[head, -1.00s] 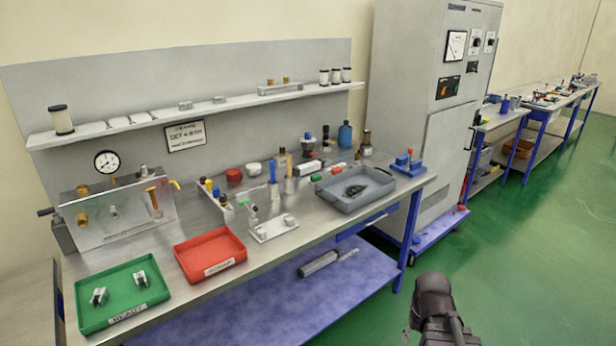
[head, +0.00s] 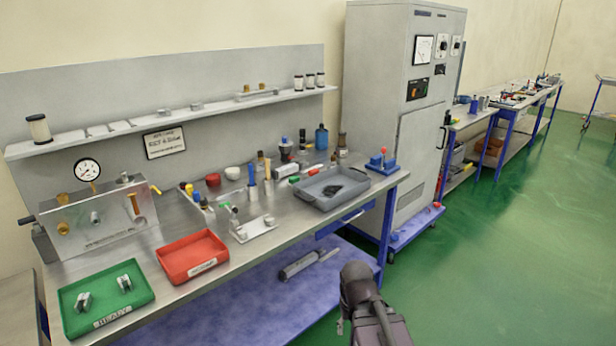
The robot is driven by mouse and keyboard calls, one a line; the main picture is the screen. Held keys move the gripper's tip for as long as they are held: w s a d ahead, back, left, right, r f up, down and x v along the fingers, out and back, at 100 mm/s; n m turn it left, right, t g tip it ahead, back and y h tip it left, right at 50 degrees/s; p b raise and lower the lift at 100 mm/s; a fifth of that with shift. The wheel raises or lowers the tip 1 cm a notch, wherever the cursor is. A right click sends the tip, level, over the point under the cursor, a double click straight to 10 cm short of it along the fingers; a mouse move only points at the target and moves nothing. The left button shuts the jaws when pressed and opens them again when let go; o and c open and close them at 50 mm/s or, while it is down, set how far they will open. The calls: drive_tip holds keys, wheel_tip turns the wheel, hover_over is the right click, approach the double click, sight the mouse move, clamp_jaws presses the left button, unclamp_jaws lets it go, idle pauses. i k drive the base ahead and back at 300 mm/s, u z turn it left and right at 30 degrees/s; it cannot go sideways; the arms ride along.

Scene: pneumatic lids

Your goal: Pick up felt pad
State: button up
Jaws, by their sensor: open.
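I cannot pick out a felt pad for certain. A dark, flat, irregular item or heap (head: 334,190) lies in the grey tray (head: 318,203) at the right part of the workbench, too small to identify. Part of my dark arm shows at the bottom centre of the head view, in front of the bench and over the floor. My gripper's fingers are not visible, and nothing is seen held.
On the bench (head: 290,238) stand a green tray (head: 140,309) with two small metal parts, a red tray (head: 200,270), a pressure-gauge fixture (head: 97,219), several bottles and tools, and a blue block with a red-topped lever (head: 382,162). A grey cabinet (head: 385,90) stands behind.

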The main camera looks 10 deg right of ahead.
sight(311, 172)
drive_tip(key=z, duration=0.05)
drive_tip(key=i, duration=1)
